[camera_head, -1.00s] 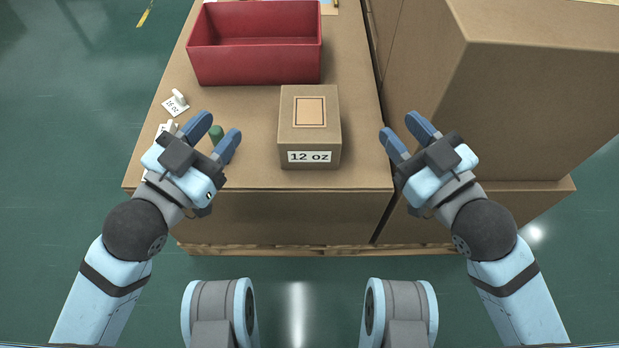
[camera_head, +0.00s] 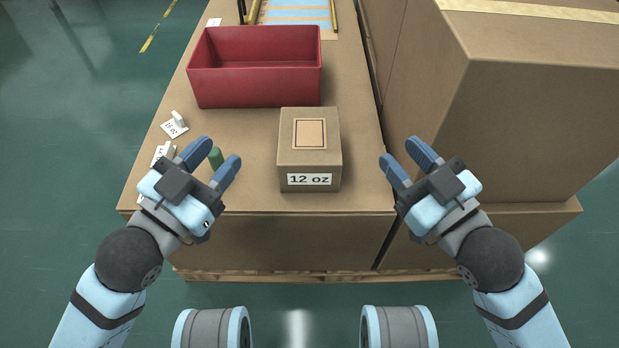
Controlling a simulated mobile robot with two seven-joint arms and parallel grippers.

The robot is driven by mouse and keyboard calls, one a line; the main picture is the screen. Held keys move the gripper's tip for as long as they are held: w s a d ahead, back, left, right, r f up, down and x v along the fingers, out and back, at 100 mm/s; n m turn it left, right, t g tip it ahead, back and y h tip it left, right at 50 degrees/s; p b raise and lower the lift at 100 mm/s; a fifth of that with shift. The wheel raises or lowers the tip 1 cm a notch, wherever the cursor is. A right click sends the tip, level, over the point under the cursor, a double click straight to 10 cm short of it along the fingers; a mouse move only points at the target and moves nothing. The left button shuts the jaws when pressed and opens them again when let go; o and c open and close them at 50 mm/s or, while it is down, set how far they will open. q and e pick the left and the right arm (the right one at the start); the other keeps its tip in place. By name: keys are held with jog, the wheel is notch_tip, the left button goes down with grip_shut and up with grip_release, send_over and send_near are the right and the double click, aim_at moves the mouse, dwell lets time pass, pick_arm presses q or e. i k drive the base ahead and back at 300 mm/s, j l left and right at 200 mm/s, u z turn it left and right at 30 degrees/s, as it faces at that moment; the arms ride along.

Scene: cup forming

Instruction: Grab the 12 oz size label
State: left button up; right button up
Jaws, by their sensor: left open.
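A small cardboard box (camera_head: 309,158) with a "12 oz" print on its front (camera_head: 309,180) stands near the front edge of the cardboard-topped table. The far one (camera_head: 174,125) appears to read 16 oz. A nearer label (camera_head: 163,153) is partly hidden behind my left gripper, and its text cannot be read. My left gripper (camera_head: 216,160) is open over the table's front left, its fingers close to a green object (camera_head: 215,158). My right gripper (camera_head: 409,161) is open and empty, right of the box.
A red bin (camera_head: 255,85) stands behind the box. Large cardboard boxes (camera_head: 540,120) rise on the right, beside my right gripper. A blue-striped sheet (camera_head: 297,14) lies at the far end. The table top (camera_head: 245,135) is bare between the green object and the bin.

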aim_at(168, 150)
jog(key=u, duration=1.1)
